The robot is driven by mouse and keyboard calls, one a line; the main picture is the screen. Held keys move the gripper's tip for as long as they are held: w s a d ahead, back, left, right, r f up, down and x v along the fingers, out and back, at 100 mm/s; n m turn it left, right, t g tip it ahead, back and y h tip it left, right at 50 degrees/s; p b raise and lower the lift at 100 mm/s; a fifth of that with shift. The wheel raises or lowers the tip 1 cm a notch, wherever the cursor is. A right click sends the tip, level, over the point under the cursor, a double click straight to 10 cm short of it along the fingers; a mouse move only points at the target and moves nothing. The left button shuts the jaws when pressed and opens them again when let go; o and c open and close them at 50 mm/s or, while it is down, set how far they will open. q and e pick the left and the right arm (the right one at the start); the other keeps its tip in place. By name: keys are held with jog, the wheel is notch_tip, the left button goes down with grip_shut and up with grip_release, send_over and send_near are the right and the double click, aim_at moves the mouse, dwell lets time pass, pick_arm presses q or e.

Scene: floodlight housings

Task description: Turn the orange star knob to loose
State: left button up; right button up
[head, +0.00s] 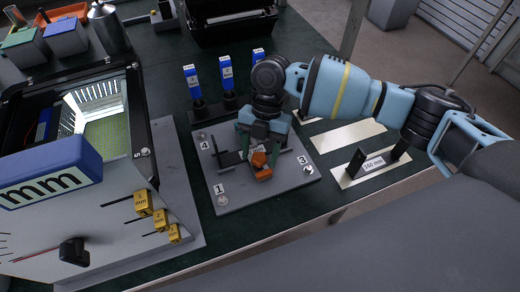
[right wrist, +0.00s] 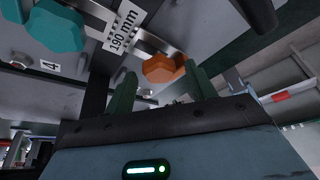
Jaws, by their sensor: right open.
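The orange star knob (right wrist: 163,68) shows in the right wrist view, on a slotted metal strip next to a "190 mm" label. In the head view, orange parts (head: 263,173) show under my right gripper, on the grey plate (head: 237,199). My right gripper (head: 260,150) points down over this plate. Its two green fingers are open, and in the right wrist view (right wrist: 160,85) the orange knob lies near their tips, between them. I cannot tell whether a finger touches it. A teal knob (right wrist: 57,27) is at the upper left there. My left gripper is not in view.
Blue-topped posts (head: 226,75) stand behind the plate. A floodlight housing (head: 100,110) and a blue "mm" block (head: 50,172) are at the left, with yellow tags (head: 143,203) nearby. A black bracket labelled "100 mm" (head: 374,164) is to the right.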

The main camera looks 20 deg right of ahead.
jog(key=shift+c, duration=0.4)
jog(key=c, duration=0.9)
